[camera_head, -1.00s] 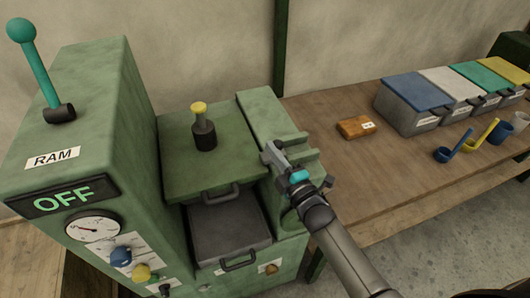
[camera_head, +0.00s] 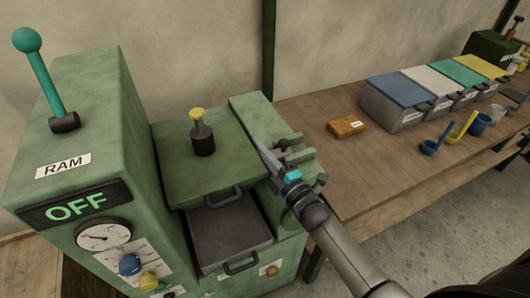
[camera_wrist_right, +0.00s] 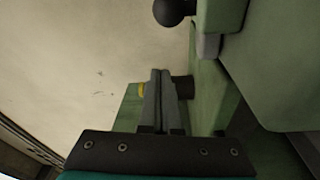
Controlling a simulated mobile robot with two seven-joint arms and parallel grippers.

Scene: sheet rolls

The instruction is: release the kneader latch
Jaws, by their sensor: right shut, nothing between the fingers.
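The green machine has a square lid (camera_head: 205,155) with a black post and yellow-topped knob (camera_head: 202,130) standing on it. My left gripper is out of view.
A dark ball knob (camera_wrist_right: 172,10) and green bodywork are close in the wrist view. The teal RAM lever (camera_head: 45,80) stands at left above an OFF display (camera_head: 76,207). A dark tray (camera_head: 228,238) sits below the lid. The bench holds a brown block (camera_head: 346,127) and lidded bins (camera_head: 395,108).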

